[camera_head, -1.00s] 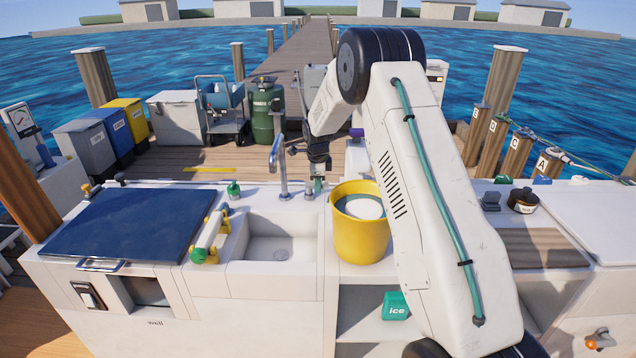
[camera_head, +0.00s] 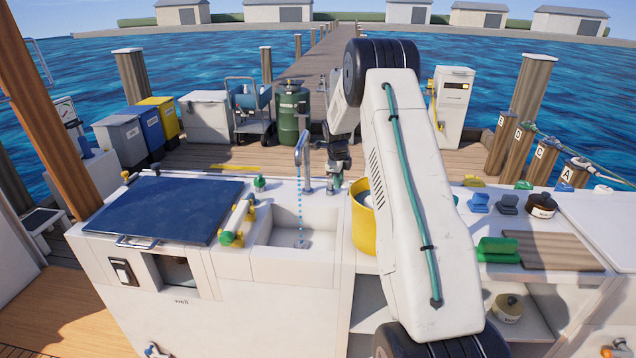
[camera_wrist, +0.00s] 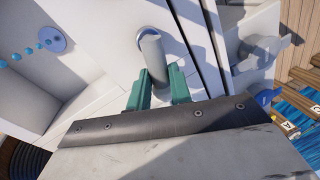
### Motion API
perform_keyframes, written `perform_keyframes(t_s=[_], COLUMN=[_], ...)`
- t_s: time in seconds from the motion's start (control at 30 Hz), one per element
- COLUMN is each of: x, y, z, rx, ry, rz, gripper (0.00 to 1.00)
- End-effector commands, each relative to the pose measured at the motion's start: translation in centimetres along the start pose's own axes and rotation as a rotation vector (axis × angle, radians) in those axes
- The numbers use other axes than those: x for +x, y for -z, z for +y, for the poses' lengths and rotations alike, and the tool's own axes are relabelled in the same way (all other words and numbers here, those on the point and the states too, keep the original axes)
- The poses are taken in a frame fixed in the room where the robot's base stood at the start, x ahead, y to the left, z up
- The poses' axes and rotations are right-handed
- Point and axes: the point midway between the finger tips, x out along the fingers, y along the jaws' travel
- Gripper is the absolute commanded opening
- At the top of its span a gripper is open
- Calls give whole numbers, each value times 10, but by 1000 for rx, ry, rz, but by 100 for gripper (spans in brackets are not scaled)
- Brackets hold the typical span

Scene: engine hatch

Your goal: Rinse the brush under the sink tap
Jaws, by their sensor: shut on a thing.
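The sink (camera_head: 290,232) has a grey tap (camera_head: 303,160) at its back edge. A line of blue water drops (camera_head: 299,205) falls from it into the basin, and drops (camera_wrist: 30,50) also show in the wrist view. My gripper (camera_head: 336,180) is low at the counter just right of the tap. In the wrist view its green fingers (camera_wrist: 160,88) are closed on a short grey post (camera_wrist: 152,62), which looks like the tap's handle. I cannot make out a brush for certain in either view.
A yellow bucket (camera_head: 360,225) stands right of the sink, partly hidden by my arm. A blue hatch lid (camera_head: 165,208) lies left, with a white roller-like bar (camera_head: 238,222) beside the sink. Green folded items (camera_head: 497,248) and a wooden board (camera_head: 552,250) lie right.

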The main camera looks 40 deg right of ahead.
Motion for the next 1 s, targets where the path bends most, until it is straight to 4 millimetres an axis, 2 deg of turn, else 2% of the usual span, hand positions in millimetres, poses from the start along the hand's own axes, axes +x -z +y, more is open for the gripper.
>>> perform_keyframes(t_s=[0.27, 0.3, 0.37, 0.4, 0.73, 1.0], x=[0, 0, 0, 0, -6, -50], y=[2, 2, 2, 2, 1, 1], z=[-2, -2, -2, -2, -1, -2], rx=[7, 7, 7, 7, 4, 4], ry=[1, 1, 1, 1, 2, 3], rz=[0, 0, 0, 0, -1, -1], gripper=[0, 23, 40, 42, 42, 42])
